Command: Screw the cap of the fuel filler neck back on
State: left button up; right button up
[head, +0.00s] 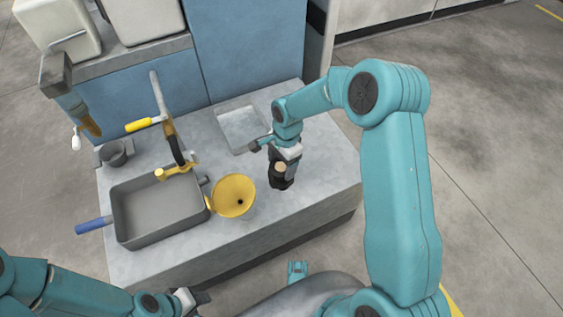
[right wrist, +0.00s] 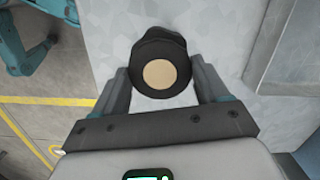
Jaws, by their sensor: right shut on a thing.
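My right gripper (head: 282,182) points down over the right part of the grey bench (head: 325,185). It is shut on a dark, round, cap-like piece (head: 280,167) with a flat tan disc on its face. In the right wrist view this piece (right wrist: 160,48) sits between the two fingers, with the tan disc toward the camera. Whether it is the loose cap alone or sits on a neck, I cannot tell; what lies beneath it is hidden. My left gripper (head: 190,299) shows partly at the bottom of the head view, off the bench's front edge, and its fingers are unclear.
A yellow funnel (head: 234,194) stands just left of my right gripper. Left of it is a grey pan (head: 128,222) with a blue handle (head: 93,225). A shallow metal tray (head: 238,126) lies behind, and a dark cup (head: 115,153) stands at the left. The bench's right end is clear.

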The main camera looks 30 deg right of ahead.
jog(key=shift+f, duration=0.2)
jog(key=shift+f+m+b, duration=0.15)
jog(key=shift+m+b, duration=0.45)
jog(key=shift+b, duration=0.05)
jog(key=m+b, duration=0.2)
jog(key=m, duration=0.1)
jog(key=shift+t, duration=0.3)
jog(key=shift+r+m, duration=0.2)
jog(key=shift+m, duration=0.3)
